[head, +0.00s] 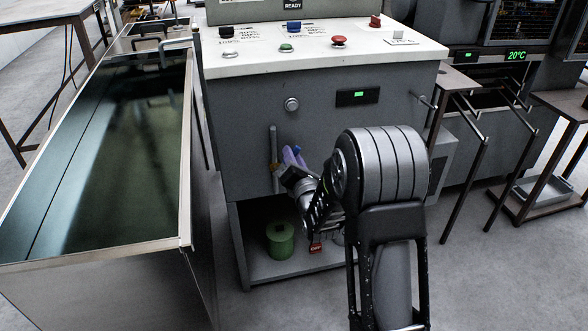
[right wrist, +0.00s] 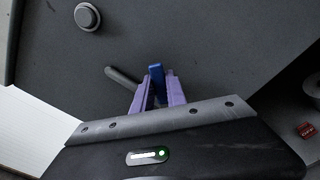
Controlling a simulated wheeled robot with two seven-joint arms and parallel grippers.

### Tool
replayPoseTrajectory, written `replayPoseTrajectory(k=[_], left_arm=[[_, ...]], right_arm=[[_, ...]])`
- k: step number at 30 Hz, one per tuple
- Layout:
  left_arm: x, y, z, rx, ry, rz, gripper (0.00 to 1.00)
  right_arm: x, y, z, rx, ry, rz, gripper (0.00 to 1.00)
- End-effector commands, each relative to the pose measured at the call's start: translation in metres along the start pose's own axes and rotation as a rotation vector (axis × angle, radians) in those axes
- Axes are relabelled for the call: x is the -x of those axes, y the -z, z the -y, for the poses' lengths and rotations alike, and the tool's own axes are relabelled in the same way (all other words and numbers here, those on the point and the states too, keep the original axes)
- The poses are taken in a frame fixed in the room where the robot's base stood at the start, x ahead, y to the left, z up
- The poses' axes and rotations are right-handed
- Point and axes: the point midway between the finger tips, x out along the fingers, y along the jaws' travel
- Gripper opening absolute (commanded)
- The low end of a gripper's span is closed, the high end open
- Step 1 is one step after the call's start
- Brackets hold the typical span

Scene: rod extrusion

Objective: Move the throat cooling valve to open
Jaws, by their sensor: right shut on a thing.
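The throat cooling valve shows as a small blue handle (right wrist: 157,80) on the dark grey front panel of the machine. Its blue end also shows in the head view (head: 297,150). My right gripper (head: 290,156) has purple fingers, and it reaches the panel from the lower right. In the right wrist view the purple fingers (right wrist: 158,93) are shut on the blue handle, which sticks out between them. The fingers hide the handle's base. My left gripper is not in view.
A grey pipe (head: 274,148) stands just left of the valve. A round knob (head: 291,104) sits above it. A long water trough (head: 120,160) lies to the left. A green spool (head: 280,240) and a red OFF tag (head: 316,248) are below the panel.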

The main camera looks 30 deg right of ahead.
Motion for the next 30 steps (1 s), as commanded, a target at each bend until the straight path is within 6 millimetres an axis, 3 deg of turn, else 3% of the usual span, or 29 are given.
replayPoseTrajectory(k=[8, 18, 30], left_arm=[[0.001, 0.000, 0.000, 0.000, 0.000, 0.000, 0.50], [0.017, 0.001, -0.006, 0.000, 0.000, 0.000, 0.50], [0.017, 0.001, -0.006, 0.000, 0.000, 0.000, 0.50]], right_arm=[[0.000, 0.000, -0.001, 0.006, -0.001, 0.000, 0.00], [0.000, 0.000, -0.012, 0.148, -0.002, -0.002, 0.00], [0.000, 0.001, -0.012, 0.174, -0.001, 0.000, 0.00]])
